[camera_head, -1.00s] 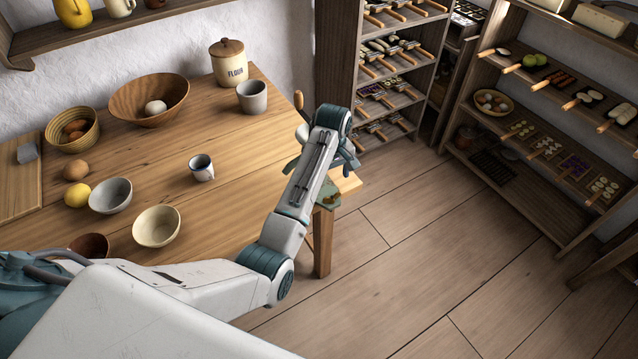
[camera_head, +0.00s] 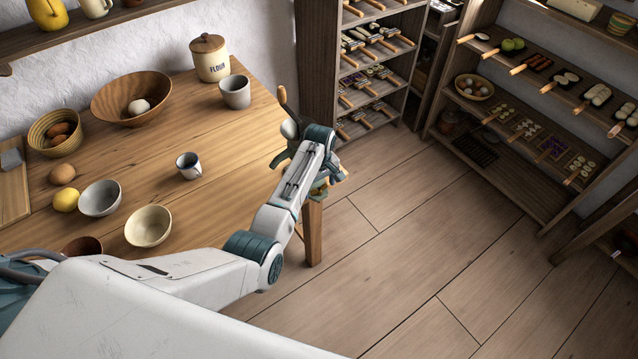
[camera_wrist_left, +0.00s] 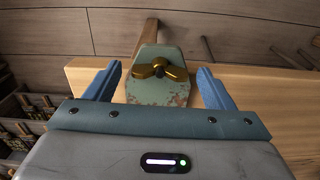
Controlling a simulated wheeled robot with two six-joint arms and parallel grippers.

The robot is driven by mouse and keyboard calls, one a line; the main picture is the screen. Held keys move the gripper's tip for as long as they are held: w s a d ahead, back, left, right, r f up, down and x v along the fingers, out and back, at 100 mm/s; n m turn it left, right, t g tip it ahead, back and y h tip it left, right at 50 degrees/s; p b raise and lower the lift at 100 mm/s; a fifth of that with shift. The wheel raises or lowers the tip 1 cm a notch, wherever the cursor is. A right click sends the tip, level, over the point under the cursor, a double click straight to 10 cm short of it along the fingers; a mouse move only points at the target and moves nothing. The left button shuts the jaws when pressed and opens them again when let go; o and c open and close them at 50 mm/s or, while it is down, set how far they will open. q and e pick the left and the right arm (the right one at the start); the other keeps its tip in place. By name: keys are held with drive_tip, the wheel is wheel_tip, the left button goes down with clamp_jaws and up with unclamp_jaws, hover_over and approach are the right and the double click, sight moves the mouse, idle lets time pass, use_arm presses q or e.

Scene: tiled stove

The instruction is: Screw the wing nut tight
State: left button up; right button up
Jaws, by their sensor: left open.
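The brass wing nut (camera_wrist_left: 162,70) sits on a worn, light green metal piece (camera_wrist_left: 158,92) at the table's edge in the left wrist view. Its two wings spread left and right, with a dark stud end at the middle. My left gripper (camera_wrist_left: 160,82) is open, one blue finger on each side of the green piece, and the nut lies between the fingers' lines. I cannot tell how far ahead of the fingertips it is. In the head view my left gripper (camera_head: 325,178) is at the table's right corner and hides most of the green piece. My right gripper is not in view.
The wooden table (camera_head: 235,150) carries a mug (camera_head: 189,166), a grey cup (camera_head: 235,92), a flour jar (camera_head: 209,58) and several bowls, left of my arm. A wooden handle (camera_head: 283,97) stands up near the gripper. Shelves (camera_head: 440,130) stand beyond; the floor to the right is clear.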

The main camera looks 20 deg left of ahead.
use_arm(q)
drive_tip(key=shift+c, duration=0.3)
drive_tip(key=c, duration=0.9)
